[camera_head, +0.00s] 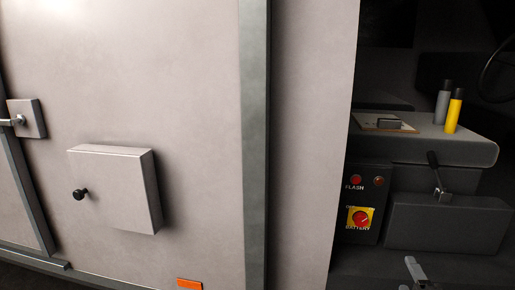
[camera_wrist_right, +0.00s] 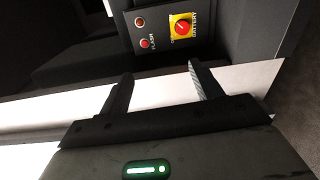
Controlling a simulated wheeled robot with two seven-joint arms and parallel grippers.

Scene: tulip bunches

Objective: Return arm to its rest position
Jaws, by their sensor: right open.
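My right gripper (camera_head: 409,274) shows at the bottom edge of the head view, right of centre, with only small grey parts of it visible. In the right wrist view my right gripper (camera_wrist_right: 160,70) has its two fingers spread apart with nothing between them. Its fingers point toward a dark control panel (camera_head: 352,200), which also shows in the wrist view (camera_wrist_right: 155,45). The panel carries a red knob on a yellow plate (camera_head: 370,224) labelled BATTERY, and a red button (camera_head: 356,180) labelled FLASH. The fingers look apart from the panel. My left gripper is not in view.
A pale vehicle wall (camera_head: 300,150) fills the left and middle. A box with a black knob (camera_head: 115,175) juts from it.

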